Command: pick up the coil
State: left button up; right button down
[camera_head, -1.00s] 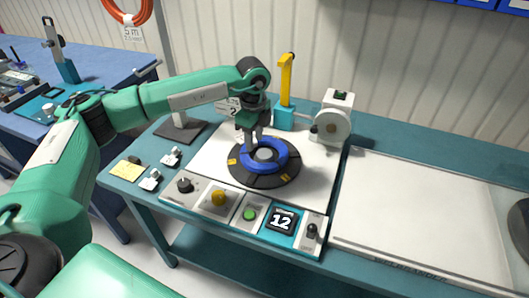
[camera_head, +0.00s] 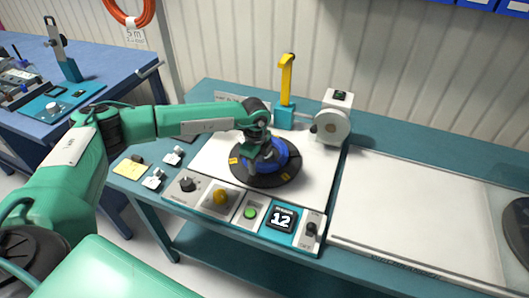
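The blue coil (camera_head: 283,152) lies on the round black turntable (camera_head: 263,180) of the white-topped winding station, partly hidden by my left arm's wrist. My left gripper (camera_head: 254,170) points down over the coil's left front part. Its fingertips are small and partly hidden, so I cannot tell whether they touch the coil or how far apart they are. My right gripper is not in view.
A yellow post on a teal base (camera_head: 286,100) and a white wheel unit (camera_head: 333,118) stand behind the turntable. Knobs, a green button (camera_head: 250,213) and a display reading 12 (camera_head: 282,219) line the front. A bare white panel (camera_head: 420,215) lies to the right.

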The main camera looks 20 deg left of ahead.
pick_arm(q)
grip_shut()
jog(key=shift+r, duration=0.1)
